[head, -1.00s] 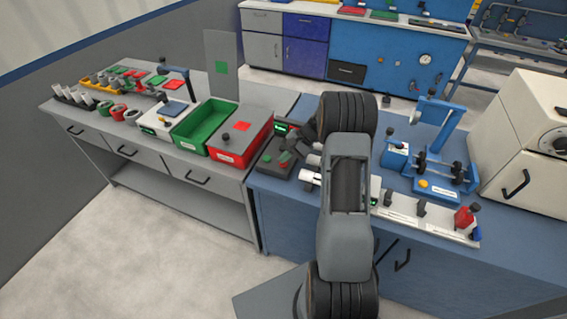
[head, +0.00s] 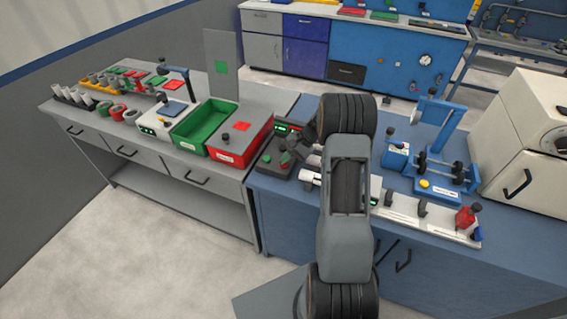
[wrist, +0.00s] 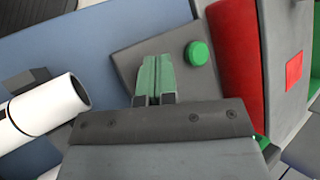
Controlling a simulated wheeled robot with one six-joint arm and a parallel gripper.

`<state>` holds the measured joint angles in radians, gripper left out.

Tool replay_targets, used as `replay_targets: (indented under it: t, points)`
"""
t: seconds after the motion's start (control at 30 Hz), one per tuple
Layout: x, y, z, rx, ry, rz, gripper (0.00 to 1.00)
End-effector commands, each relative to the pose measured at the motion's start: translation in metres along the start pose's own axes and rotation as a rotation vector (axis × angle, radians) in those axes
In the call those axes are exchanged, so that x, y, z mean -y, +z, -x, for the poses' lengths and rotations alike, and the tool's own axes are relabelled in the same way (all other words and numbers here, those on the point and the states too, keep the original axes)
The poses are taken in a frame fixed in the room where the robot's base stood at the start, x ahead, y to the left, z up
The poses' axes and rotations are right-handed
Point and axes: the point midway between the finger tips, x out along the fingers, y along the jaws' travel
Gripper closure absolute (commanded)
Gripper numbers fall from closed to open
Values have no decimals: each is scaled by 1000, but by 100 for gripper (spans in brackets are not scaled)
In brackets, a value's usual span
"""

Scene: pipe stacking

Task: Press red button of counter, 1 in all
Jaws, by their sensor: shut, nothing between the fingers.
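The counter (head: 274,171) is a dark grey box with a lit green display (head: 286,127) at its back; the digits are too small to read. Its green button (wrist: 197,53) is clear in the wrist view and also shows in the head view (head: 267,158). My gripper (wrist: 156,60) is shut and empty, its green-tinted fingertips over the counter's top beside the green button. In the head view my gripper (head: 286,158) is at the red button's side of the counter. The red button is mostly hidden by the fingers, and I cannot tell whether they touch it.
A white pipe (wrist: 50,106) lies close on the other side. A blue stand (head: 440,172) and a cream machine (head: 515,150) are further right on the blue bench.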

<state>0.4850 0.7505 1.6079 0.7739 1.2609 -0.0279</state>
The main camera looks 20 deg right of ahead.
Motion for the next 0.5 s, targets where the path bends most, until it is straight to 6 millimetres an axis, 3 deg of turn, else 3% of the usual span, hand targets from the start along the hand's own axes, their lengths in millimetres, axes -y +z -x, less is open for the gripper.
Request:
replay_targets:
  t: [0.5]
  points:
    - [9,9,12,0,0,0,100]
